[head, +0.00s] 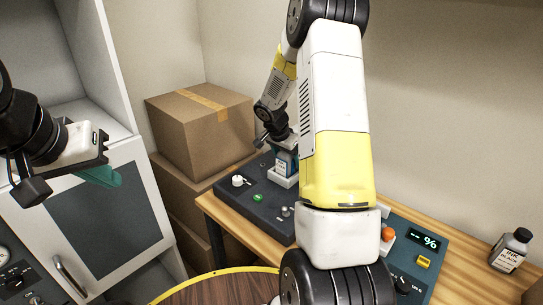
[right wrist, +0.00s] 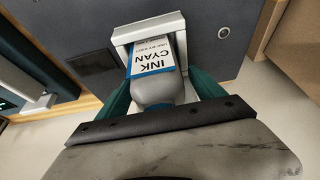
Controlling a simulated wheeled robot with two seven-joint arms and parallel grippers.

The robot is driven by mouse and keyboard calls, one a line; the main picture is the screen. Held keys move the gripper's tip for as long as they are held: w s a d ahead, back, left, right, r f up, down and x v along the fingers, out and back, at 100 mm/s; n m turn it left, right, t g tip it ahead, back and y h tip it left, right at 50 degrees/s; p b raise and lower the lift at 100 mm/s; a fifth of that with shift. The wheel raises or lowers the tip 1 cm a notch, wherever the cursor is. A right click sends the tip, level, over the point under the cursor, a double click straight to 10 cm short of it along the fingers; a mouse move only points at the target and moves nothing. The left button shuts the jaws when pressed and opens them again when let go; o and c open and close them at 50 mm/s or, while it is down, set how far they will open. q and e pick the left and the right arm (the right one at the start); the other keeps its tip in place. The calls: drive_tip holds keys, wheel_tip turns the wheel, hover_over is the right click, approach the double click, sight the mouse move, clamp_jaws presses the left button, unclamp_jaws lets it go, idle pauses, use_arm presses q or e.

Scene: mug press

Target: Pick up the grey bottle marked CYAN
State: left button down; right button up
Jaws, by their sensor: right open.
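The grey bottle marked CYAN (right wrist: 158,88) has a white and blue label and sits in a white holder (right wrist: 122,33) on the dark panel. It also shows in the head view (head: 283,164), partly hidden by my right arm. My right gripper (right wrist: 165,92) is open, with a teal finger on each side of the bottle near its neck. I cannot tell whether the fingers touch it. My left gripper (head: 98,175) is far from the bottle, in front of the grey cabinet at the left. Its teal fingers are seen edge-on, so their opening is unclear.
A bottle marked INK BLACK (head: 511,250) stands on the wooden table (head: 460,248) at the right. Cardboard boxes (head: 202,130) are stacked behind the panel. A round brown table (head: 215,292) with a yellow rim is in front. My right arm hides the middle of the panel.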

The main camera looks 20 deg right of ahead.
clamp_jaws()
drive_tip(key=shift+r, duration=0.2)
